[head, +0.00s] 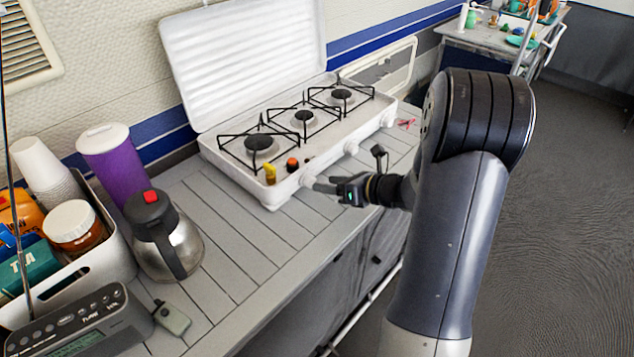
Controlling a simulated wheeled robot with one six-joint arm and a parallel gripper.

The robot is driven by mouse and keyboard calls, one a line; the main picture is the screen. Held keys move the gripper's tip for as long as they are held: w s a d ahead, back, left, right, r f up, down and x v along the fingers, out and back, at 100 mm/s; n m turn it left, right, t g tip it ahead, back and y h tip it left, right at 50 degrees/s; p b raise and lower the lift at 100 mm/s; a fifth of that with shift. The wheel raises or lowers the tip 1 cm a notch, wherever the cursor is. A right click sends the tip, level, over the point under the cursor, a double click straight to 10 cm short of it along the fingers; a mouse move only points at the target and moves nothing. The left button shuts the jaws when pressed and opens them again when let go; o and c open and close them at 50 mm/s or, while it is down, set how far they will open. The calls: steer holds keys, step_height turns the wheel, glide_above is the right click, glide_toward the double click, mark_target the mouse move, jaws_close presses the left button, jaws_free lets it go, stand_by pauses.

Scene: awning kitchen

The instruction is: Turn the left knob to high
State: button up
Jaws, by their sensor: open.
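A white three-burner camping stove (220,160) stands on the grey slatted counter with its lid raised. Its left knob (307,180), white, is on the front face at the near left end. A middle knob (351,148) and a right knob (388,120) sit farther along the same face. My gripper (323,184) is open and in front of the stove, with its fingertips pointing at the left knob and very close to it. I cannot tell whether they touch it. The left knob's marking and setting are too small to read.
A yellow item (270,174) and a dark orange-topped item (292,164) are on the stove's front edge. A steel coffee pot (185,249), a purple container (122,170), a bin (112,251) and a radio (92,325) crowd the left. The counter before the stove is clear.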

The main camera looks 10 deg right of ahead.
mark_target(309, 181)
steer(key=shift+x, duration=2.15)
steer(key=c, duration=1)
